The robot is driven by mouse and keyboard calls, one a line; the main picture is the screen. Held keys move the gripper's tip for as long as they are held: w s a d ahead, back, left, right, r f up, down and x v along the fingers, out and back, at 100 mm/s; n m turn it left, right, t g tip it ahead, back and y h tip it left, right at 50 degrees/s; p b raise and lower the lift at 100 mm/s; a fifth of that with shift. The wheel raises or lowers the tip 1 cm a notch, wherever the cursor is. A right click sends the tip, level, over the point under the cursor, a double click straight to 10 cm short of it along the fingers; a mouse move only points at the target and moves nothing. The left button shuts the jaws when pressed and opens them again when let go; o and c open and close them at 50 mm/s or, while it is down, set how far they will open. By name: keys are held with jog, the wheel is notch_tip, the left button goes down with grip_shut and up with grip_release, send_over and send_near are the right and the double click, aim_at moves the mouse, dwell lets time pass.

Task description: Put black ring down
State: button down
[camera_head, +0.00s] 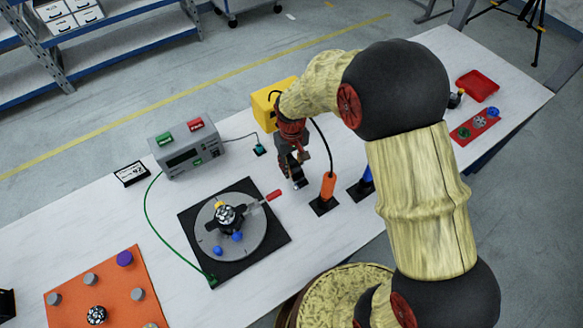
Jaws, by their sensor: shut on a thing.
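My gripper (296,172) hangs over the table (118,231), pointing down, between the yellow box and the orange post. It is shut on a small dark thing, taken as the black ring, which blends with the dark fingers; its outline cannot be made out. Whether it touches the table cannot be told. A grey round plate (252,238) lies on a black square mat (190,222) to the lower left, bearing a dark clamp-like piece, a black-and-white part and blue knobs.
An orange post (328,186) and a blue post (366,178) stand close right of my gripper. A yellow box (268,110) and a grey meter (188,150) with cables stand behind. An orange board (75,290) lies at lower left. Red trays are far right.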

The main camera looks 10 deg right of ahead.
jog(key=shift+f, duration=0.25)
jog(key=shift+f, duration=0.15)
jog(key=c, duration=1.4)
grip_release()
